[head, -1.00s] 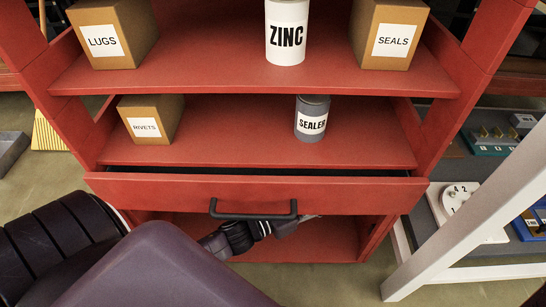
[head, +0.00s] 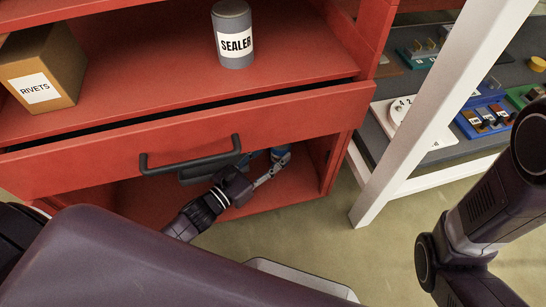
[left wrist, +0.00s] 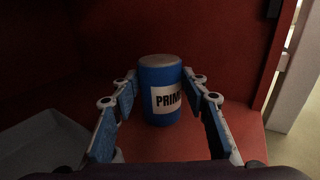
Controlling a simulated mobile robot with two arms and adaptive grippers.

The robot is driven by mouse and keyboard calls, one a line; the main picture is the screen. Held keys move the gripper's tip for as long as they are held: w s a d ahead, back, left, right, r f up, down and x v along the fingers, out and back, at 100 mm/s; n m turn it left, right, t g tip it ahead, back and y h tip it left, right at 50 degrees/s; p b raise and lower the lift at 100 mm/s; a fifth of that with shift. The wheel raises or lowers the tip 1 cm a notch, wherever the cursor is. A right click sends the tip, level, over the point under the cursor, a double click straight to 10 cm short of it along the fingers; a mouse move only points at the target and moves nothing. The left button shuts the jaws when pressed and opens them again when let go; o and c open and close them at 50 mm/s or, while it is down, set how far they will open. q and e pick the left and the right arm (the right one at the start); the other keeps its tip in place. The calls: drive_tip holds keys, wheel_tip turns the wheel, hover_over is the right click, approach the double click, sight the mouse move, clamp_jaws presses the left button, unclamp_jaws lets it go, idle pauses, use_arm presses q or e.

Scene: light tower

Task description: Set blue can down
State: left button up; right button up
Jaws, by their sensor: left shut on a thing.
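The blue can (left wrist: 160,92) has a grey lid and a white label reading "PRIM", the rest cut off. In the left wrist view it stands upright between the two fingers of my left gripper (left wrist: 165,100), which is shut on it. In the head view my left gripper (head: 268,172) reaches into the red cabinet's bottom compartment (head: 305,172), below the drawer. Only a bit of the can (head: 281,153) shows there, behind the finger. I cannot tell whether its base touches the compartment floor. My right gripper is out of view; only its arm shows at right.
The red drawer front (head: 320,110) with its black handle (head: 190,157) overhangs my left gripper. A grey sealer can (head: 233,50) and a rivets box (head: 42,80) stand on the shelf above. A white table leg (head: 415,120) is at right. A grey tray (left wrist: 45,145) lies left of the can.

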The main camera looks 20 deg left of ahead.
use_arm(q)
drive_tip(key=shift+f, duration=0.1)
drive_tip(key=o, duration=1.4)
drive_tip(key=shift+f, duration=0.1)
